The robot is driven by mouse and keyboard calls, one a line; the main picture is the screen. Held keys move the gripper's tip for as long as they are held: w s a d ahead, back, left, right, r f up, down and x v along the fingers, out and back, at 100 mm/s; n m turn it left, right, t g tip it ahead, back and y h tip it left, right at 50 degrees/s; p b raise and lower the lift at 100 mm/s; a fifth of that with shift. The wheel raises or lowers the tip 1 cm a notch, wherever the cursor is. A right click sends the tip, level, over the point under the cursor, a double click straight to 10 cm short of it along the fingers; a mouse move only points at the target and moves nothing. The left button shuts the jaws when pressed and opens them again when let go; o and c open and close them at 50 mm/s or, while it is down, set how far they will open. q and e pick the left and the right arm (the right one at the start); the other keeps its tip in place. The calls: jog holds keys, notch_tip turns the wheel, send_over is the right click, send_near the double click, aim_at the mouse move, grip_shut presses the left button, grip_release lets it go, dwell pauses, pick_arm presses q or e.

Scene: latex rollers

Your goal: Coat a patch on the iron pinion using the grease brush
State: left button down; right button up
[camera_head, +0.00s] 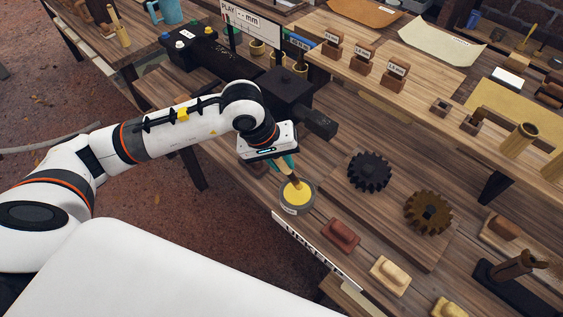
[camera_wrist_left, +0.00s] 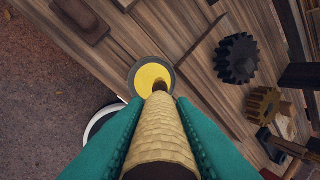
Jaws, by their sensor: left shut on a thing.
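My left gripper (camera_head: 286,163) has teal fingers shut on the grease brush (camera_head: 293,175). In the left wrist view the brush's pale wrapped handle (camera_wrist_left: 160,130) runs between the fingers. Its far end is at the round pot of yellow grease (camera_head: 298,196); I cannot tell whether the tip is in the grease or just above it. The pot also shows in the left wrist view (camera_wrist_left: 147,76). The dark iron pinion (camera_head: 369,172) lies flat on a wooden board to the right of the pot, apart from the brush. My right gripper is not in view.
A brown gear (camera_head: 428,212) lies beside the iron pinion. A red-brown block (camera_head: 341,236) and a pale block (camera_head: 390,275) sit near the bench's front edge. A black machine (camera_head: 286,92) stands behind my left wrist. A raised shelf with labelled wooden blocks (camera_head: 363,61) runs along the back.

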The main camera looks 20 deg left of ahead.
pick_arm(q)
jog(key=shift+r+p, duration=0.7)
jog(key=shift+r, duration=1.65)
